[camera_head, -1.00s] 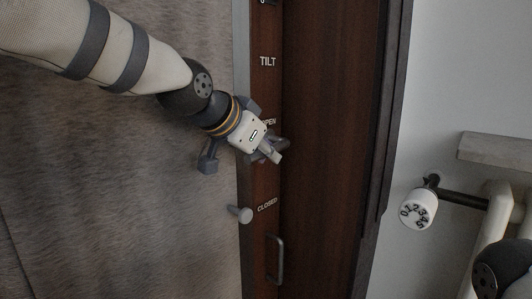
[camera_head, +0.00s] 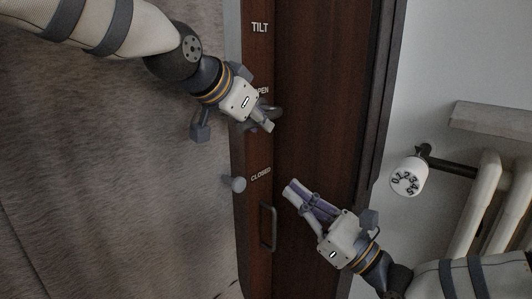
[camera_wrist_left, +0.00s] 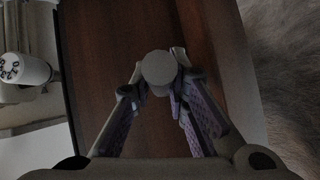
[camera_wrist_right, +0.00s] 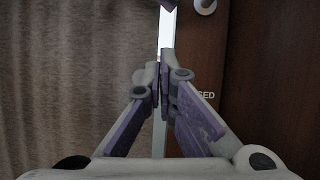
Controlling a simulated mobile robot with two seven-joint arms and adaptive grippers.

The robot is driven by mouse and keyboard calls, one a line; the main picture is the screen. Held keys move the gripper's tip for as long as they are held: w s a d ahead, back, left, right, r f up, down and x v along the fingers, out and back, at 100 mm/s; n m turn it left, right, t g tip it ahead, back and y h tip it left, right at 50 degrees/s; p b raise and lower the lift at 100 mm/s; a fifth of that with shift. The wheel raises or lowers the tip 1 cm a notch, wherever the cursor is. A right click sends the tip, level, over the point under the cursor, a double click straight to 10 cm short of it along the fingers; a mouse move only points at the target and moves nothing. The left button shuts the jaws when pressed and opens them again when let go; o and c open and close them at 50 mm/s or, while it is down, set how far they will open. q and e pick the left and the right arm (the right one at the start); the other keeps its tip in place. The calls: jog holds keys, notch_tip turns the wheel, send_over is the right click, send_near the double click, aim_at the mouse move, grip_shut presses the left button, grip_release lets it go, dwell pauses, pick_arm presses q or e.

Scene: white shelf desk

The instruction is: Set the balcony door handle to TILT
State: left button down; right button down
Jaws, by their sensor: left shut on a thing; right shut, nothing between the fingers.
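The brown door frame bears the labels TILT (camera_head: 260,28), OPEN (camera_head: 263,90) and CLOSED (camera_head: 261,174) from top to bottom. My left gripper (camera_head: 266,125) is beside the OPEN label. A grey, curved part of the handle (camera_head: 275,111) shows just behind its fingers; the rest is hidden. In the left wrist view, the fingers are shut on the handle, whose round pale end (camera_wrist_left: 158,68) shows between the fingertips. My right gripper (camera_head: 292,187) is shut and empty, lower right of CLOSED. In the right wrist view its fingertips (camera_wrist_right: 164,75) meet.
A pale round knob (camera_head: 238,184) sticks out left of CLOSED. A grey bar pull (camera_head: 269,228) is below it. At the right are a white numbered valve (camera_head: 408,177), a radiator (camera_head: 474,200) and a pale ledge (camera_head: 492,121). The dark panel between is clear.

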pick_arm(q)
jog(key=shift+f, duration=0.1)
pick_arm(e)
jog(key=w+a+r, duration=0.4)
jog(key=a+r, duration=0.3)
jog(key=r, duration=0.1)
jog(key=shift+w, duration=0.2)
jog(key=shift+d, duration=0.1)
jog(key=shift+s+r+m+t, duration=0.2)
jog(key=shift+r+m+t, duration=0.2)
jog(key=shift+r+m, duration=0.35)
pick_arm(q)
jog(key=c, duration=1.6)
grip_release()
jog(key=shift+o, duration=0.2)
jog(key=shift+f, duration=0.15)
pick_arm(e)
jog(key=shift+w+r, duration=0.1)
jog(key=shift+r, duration=0.15)
